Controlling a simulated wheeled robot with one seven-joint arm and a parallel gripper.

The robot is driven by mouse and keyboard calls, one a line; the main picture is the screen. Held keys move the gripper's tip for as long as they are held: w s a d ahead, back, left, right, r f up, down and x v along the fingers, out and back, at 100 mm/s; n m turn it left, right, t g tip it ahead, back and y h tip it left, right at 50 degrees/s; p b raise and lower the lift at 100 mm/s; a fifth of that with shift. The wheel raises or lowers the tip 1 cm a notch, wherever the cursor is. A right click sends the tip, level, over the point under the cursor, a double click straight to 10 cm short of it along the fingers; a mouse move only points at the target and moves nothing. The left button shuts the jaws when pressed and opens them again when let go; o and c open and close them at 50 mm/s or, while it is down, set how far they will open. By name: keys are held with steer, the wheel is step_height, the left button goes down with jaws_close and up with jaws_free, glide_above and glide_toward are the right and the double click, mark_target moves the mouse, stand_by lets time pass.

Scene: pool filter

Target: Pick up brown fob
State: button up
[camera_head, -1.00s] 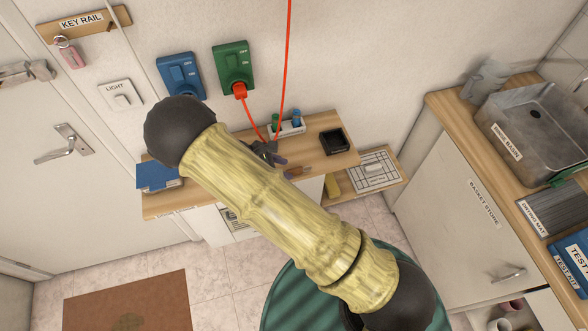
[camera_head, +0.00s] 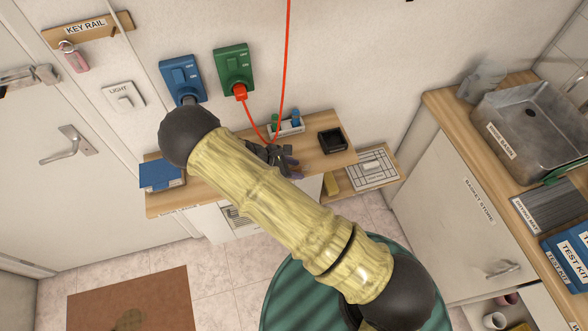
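My gripper (camera_head: 284,160) is small and dark, low over the wooden shelf top at the middle of the head view. My arm covers part of it, and whether its fingers are apart or closed is not clear. I cannot make out the brown fob now; the spot on the shelf where a small brown piece showed earlier is covered by my gripper. A small dark purple shape (camera_head: 295,174) shows at the gripper's lower right edge; I cannot tell what it is.
The wooden shelf (camera_head: 322,162) holds a black tray (camera_head: 331,140), a small holder with green and blue items (camera_head: 286,125) and a blue folder (camera_head: 161,175). A red cord (camera_head: 284,80) hangs close behind my gripper. A pink fob (camera_head: 74,59) hangs on the key rail (camera_head: 92,29).

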mark_target(294, 168)
jaws_close()
stand_by(0.4)
steer(key=shift+r+b, duration=1.35)
steer(key=shift+r, duration=3.7)
